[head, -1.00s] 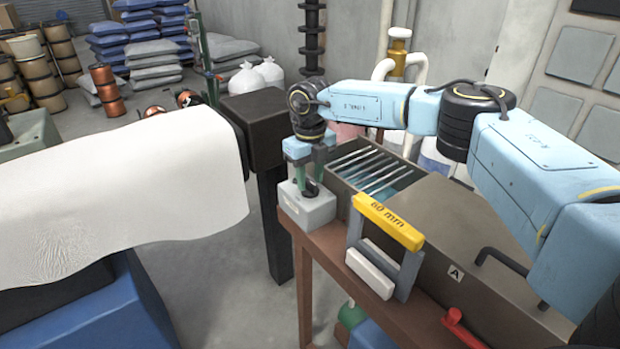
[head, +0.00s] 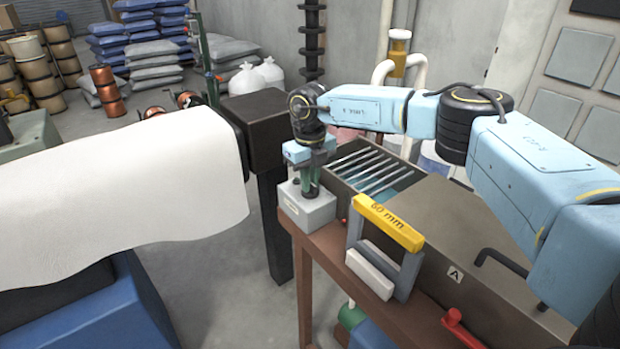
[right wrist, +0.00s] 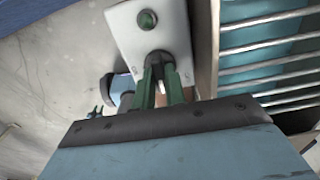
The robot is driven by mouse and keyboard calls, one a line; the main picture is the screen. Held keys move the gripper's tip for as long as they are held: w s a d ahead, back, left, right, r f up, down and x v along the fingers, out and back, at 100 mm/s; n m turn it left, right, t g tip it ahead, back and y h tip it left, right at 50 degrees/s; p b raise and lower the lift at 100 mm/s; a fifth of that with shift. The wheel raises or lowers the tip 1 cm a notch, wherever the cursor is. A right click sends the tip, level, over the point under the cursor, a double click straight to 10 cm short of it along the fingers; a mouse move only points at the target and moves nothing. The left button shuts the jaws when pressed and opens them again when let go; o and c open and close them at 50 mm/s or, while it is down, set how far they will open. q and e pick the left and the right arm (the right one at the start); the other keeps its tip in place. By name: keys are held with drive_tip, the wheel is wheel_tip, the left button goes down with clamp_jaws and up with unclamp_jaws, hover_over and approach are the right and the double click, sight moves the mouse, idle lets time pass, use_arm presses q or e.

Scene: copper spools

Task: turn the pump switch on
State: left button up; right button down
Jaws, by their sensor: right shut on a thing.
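The pump switch box (head: 312,214) is a small light grey box on the near left corner of the brown bench. In the right wrist view the box (right wrist: 128,38) shows a round green button or lamp (right wrist: 147,19) on its top; I cannot tell if it is lit. My right gripper (head: 310,190) points down onto the box top, its green fingers (right wrist: 160,80) closed together around the dark switch knob. The fingers mostly hide the knob, so its setting cannot be told. My left gripper is not in view.
A slatted open tank (head: 375,172) lies right behind the box. A white sheet (head: 120,195) covers the left. A dark post (head: 275,225) stands just left of the bench.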

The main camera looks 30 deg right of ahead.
drive_tip(key=m+p, duration=0.3)
drive_tip(key=m, duration=0.1)
drive_tip(key=shift+r, duration=0.2)
drive_tip(key=m+p, duration=0.4)
drive_tip(key=m, duration=0.1)
drive_tip(key=shift+m, duration=0.3)
drive_tip(key=m+p, duration=0.4)
drive_tip(key=m, duration=0.1)
drive_tip(key=shift+p, duration=0.35)
drive_tip(key=shift+f+m+p, duration=0.1)
drive_tip(key=shift+m+p, duration=0.95)
drive_tip(key=shift+m, duration=0.45)
drive_tip(key=shift+w, duration=0.1)
drive_tip(key=c, duration=1.4)
unclamp_jaws()
drive_tip(key=shift+c, duration=0.2)
